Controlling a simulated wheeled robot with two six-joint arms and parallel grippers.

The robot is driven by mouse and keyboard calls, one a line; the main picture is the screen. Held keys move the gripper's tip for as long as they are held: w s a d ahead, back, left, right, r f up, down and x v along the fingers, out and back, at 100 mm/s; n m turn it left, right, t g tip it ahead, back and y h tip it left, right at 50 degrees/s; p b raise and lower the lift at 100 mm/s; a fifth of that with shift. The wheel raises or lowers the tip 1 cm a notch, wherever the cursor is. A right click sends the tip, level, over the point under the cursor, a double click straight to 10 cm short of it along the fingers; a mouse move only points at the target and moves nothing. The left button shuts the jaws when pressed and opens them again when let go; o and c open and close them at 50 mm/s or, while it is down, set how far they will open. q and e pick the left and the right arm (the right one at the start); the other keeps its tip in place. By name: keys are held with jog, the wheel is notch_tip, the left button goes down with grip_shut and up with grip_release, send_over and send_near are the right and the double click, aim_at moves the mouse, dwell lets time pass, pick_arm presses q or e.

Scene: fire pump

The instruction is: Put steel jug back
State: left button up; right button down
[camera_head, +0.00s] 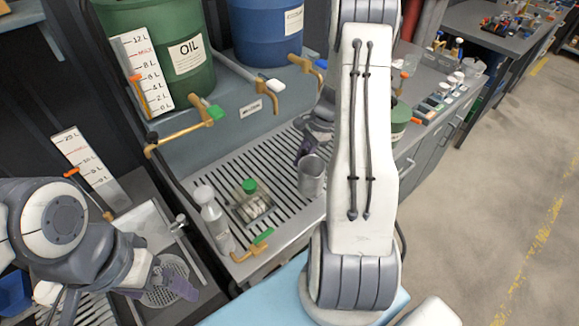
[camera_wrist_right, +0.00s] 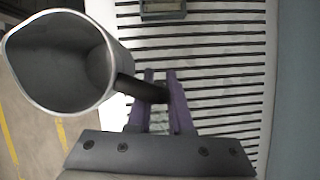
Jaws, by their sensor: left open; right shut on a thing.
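The steel jug (camera_head: 311,175) is a grey metal cup with a dark handle. It is over the slatted drip tray (camera_head: 285,142), right of a green-capped jar; I cannot tell whether its base touches the slats. My right gripper (camera_head: 305,148) is shut on its handle, partly hidden behind my right arm. In the right wrist view the jug (camera_wrist_right: 65,62) is at upper left, its open mouth facing the camera and its inside looking empty. The purple fingers (camera_wrist_right: 158,98) close around the dark handle. My left gripper (camera_head: 172,287) is open at lower left, near a round perforated strainer (camera_head: 160,294).
A green oil drum (camera_head: 185,50) and a blue drum (camera_head: 268,32) with brass taps stand behind the tray. A clear bottle (camera_head: 215,225) and a green-capped jar (camera_head: 252,203) stand on its left part. Small containers (camera_head: 440,95) line the counter at right.

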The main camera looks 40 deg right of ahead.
jog(key=w+f, duration=0.1)
jog(key=w+f+p, duration=0.1)
jog(key=w, duration=0.1)
jog(key=w+f, duration=0.1)
jog(key=w, duration=0.1)
jog(key=shift+a, duration=0.4)
notch_tip(320, 180, down, 4)
jog(key=shift+r+p, duration=0.15)
jog(key=shift+p, duration=0.85)
jog(key=shift+f, duration=0.2)
jog(key=shift+f, duration=0.1)
jog(key=shift+f, duration=0.15)
jog(key=c, duration=0.8)
grip_release()
jog(key=shift+c, duration=0.2)
